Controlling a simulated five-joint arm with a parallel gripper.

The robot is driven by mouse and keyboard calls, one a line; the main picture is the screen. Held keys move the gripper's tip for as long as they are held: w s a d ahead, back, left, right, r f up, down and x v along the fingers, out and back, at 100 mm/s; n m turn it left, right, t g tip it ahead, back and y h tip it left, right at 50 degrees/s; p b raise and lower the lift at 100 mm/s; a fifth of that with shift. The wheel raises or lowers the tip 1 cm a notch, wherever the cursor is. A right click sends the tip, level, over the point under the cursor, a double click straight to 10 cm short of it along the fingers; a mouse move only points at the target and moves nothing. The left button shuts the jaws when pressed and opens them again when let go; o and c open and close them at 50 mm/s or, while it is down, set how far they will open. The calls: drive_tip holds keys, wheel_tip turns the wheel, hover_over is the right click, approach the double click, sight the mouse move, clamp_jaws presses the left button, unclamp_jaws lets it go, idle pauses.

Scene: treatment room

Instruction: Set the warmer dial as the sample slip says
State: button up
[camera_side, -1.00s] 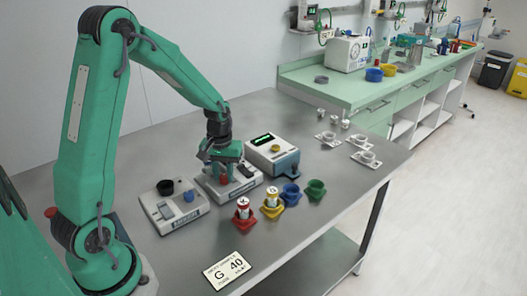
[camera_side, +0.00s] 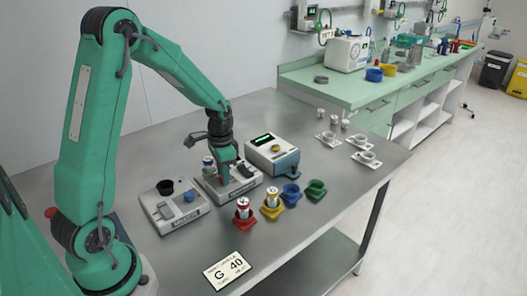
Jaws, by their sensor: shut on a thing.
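The warmer appears to be the middle grey-white box (camera_side: 246,186). My gripper (camera_side: 224,174) is over its middle, pointing down and shut on the dial. The near finger covers the dial, so its setting cannot be read. A tube with a blue and white top (camera_side: 208,162) stands at the back left of this box, beside the gripper.
A box with a black cup (camera_side: 166,187) and blue knob stands to the left. A box with a green display (camera_side: 262,139) stands behind right. Red (camera_side: 243,214), yellow (camera_side: 271,208), blue (camera_side: 290,195) and green (camera_side: 315,188) holders stand in front right; the first two hold tubes.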

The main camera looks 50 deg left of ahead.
drive_tip(key=m, duration=0.4)
drive_tip(key=shift+a+m, duration=0.15)
drive_tip(key=shift+m, duration=0.25)
drive_tip(key=o, duration=1)
drive_tip(key=shift+w+r, duration=0.1)
drive_tip(key=shift+r, duration=3.75)
drive_tip(key=shift+r, duration=0.1)
